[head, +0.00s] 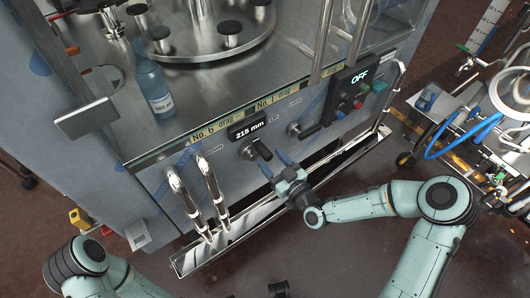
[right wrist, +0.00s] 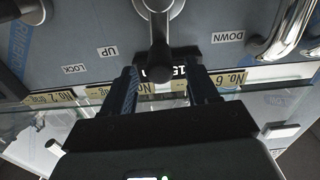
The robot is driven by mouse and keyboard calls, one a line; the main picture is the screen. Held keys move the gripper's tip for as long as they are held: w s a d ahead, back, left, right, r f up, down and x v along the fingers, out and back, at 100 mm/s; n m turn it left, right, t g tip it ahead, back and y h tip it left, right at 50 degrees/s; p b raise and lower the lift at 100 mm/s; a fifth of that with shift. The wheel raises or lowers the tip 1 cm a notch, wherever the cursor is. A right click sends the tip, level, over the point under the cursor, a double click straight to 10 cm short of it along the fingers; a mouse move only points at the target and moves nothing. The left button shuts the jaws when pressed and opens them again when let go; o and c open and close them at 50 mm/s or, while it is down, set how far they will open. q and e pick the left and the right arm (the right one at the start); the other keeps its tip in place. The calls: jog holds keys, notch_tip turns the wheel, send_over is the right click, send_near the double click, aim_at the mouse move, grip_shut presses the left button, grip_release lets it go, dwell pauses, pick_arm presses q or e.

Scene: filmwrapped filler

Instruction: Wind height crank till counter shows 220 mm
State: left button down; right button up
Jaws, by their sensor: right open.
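The counter (head: 246,129) on the machine's front reads 215 mm; in the right wrist view it is mostly hidden behind the crank and finger. The height crank (head: 261,150) sits just below it, a dark handle on a metal hub. In the right wrist view the crank handle's dark knob (right wrist: 160,68) lies between my fingertips, with gaps on both sides. My right gripper (head: 276,165) is open in front of the crank; its two blue fingers also show in the right wrist view (right wrist: 163,82). My left arm shows at lower left, but its gripper is not seen.
A second crank (head: 305,130) is to the right, near a LOCK label (right wrist: 74,69). UP (right wrist: 108,51) and DOWN (right wrist: 227,37) labels flank the height crank. Metal pipes (head: 211,187) stand to the left. A control box (head: 358,85) reads OFF. A bottle (head: 153,85) stands above.

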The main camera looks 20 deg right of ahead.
jog(key=shift+x, duration=2)
grip_shut()
jog(key=shift+d, duration=0.15)
jog(key=w+d+f+m+b, duration=0.1)
jog(key=d+f+m, duration=0.3)
jog(key=m, duration=0.8)
jog(key=shift+w+d, duration=0.4)
jog(key=shift+d, duration=0.2)
jog(key=shift+f, duration=0.15)
